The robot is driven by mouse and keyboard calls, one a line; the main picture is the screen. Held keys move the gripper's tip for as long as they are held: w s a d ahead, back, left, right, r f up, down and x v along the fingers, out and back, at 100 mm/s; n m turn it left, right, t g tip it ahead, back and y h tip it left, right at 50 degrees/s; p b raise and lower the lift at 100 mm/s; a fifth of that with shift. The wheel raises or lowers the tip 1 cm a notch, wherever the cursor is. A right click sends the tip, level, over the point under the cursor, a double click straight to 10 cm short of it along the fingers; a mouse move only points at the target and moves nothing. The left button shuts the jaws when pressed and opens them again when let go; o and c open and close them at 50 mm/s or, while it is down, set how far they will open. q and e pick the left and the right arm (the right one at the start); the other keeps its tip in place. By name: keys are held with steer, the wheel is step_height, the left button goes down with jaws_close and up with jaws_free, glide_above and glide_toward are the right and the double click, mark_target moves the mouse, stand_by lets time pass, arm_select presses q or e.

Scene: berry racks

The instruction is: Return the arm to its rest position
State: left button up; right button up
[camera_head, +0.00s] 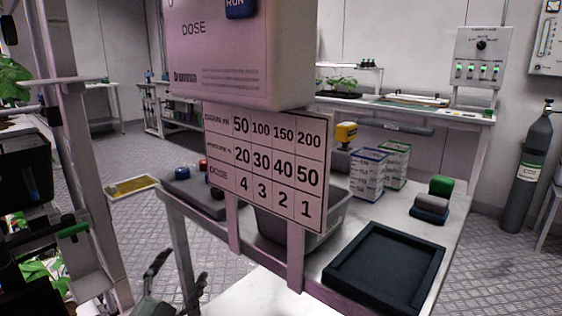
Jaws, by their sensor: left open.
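My left gripper (177,280) shows at the bottom of the head view, left of centre. Its dark fingers are apart with nothing between them. It is in front of the table's left leg, low over the floor, and apart from the things on the table. Most of my left arm is below the picture's edge. My right gripper is not in view.
A dosing box (240,50) and its number sign (265,165) stand close ahead. The table (345,235) bears a dark tray (385,268), a grey bin (325,235) and cartons (368,175). A plant rack (75,150) stands left. Between rack and table is floor.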

arm_select(q)
steer(key=s+a+f+n+g+y, duration=0.45)
steer(key=a+f, duration=0.25)
steer(key=f, duration=0.4)
steer(key=s+f+n+g, duration=0.1)
steer(key=s+f+g, duration=0.4)
steer(key=s+f, duration=0.4)
steer(key=s+d+f+n+g+h+p, duration=0.1)
steer(key=s+f+g, duration=0.5)
steer(key=s, duration=0.8)
step_height(320, 180, down, 3)
steer(key=shift+s+r+n, duration=0.1)
steer(key=shift+s+n, duration=0.2)
steer(key=shift+n, duration=0.45)
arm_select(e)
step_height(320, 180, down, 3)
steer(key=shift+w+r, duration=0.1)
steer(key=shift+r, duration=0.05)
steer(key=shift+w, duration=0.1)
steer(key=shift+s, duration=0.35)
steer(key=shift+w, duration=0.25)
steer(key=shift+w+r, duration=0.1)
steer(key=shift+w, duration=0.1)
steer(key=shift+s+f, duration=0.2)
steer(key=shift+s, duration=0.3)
